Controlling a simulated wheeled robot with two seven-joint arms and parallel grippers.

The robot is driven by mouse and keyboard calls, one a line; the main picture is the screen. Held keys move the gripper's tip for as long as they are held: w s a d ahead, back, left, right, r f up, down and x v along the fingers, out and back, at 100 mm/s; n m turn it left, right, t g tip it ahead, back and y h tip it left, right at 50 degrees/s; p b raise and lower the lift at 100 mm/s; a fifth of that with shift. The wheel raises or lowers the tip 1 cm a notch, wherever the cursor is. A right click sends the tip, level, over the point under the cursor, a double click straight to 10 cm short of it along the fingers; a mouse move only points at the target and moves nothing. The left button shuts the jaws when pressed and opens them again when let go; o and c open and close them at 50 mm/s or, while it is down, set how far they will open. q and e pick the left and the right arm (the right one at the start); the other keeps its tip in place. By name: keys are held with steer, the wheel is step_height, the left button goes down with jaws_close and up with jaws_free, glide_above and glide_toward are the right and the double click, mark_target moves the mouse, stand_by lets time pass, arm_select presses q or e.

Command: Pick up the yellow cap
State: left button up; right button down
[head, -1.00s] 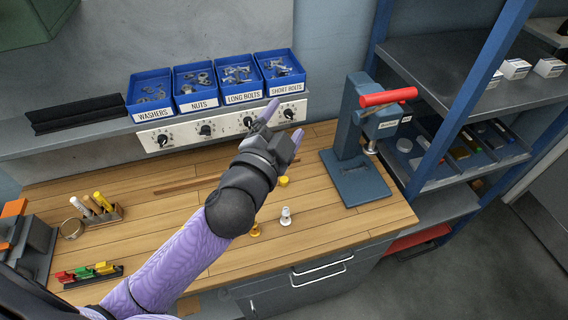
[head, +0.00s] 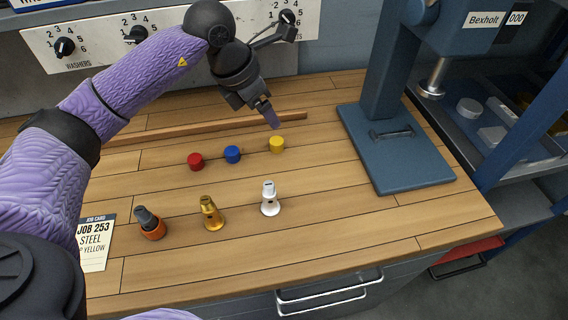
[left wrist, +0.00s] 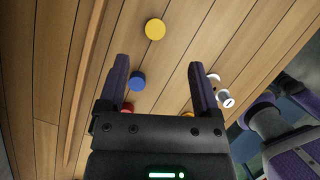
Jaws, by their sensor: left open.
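The yellow cap (head: 277,144) sits on the wooden bench, right of the blue cap (head: 232,154) and red cap (head: 195,161). My left gripper (head: 272,120) points down just above and behind the yellow cap. In the left wrist view the yellow cap (left wrist: 155,29) lies ahead of the open, empty fingers (left wrist: 160,80), beyond their tips and near the middle between them. The blue cap (left wrist: 137,81) shows between the fingers there, with the red cap (left wrist: 127,107) partly hidden by the gripper. My right gripper is not in view.
A white fitting (head: 270,199), a brass fitting (head: 211,215) and a dark fitting with an orange base (head: 150,223) stand in front of the caps. A blue press (head: 398,160) stands at right. A job card (head: 95,243) reads steel and yellow. A wooden strip (head: 250,121) lies behind.

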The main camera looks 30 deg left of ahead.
mark_target(275, 141)
arm_select(q)
steer(key=x, duration=0.3)
steer(key=b+x, duration=0.1)
steer(key=x, duration=0.2)
steer(key=s+a+b+x, duration=0.1)
steer(key=x, duration=0.2)
steer(key=shift+w+f, duration=0.1)
steer(key=shift+f, duration=0.4)
steer(key=shift+w+f+b, duration=0.15)
steer(key=shift+f+b, duration=0.2)
steer(key=shift+r, duration=0.15)
steer(key=shift+c, duration=0.2)
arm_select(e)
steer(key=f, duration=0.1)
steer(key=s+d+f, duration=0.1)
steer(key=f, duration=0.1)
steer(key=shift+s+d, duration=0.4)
arm_select(q)
jaws_close()
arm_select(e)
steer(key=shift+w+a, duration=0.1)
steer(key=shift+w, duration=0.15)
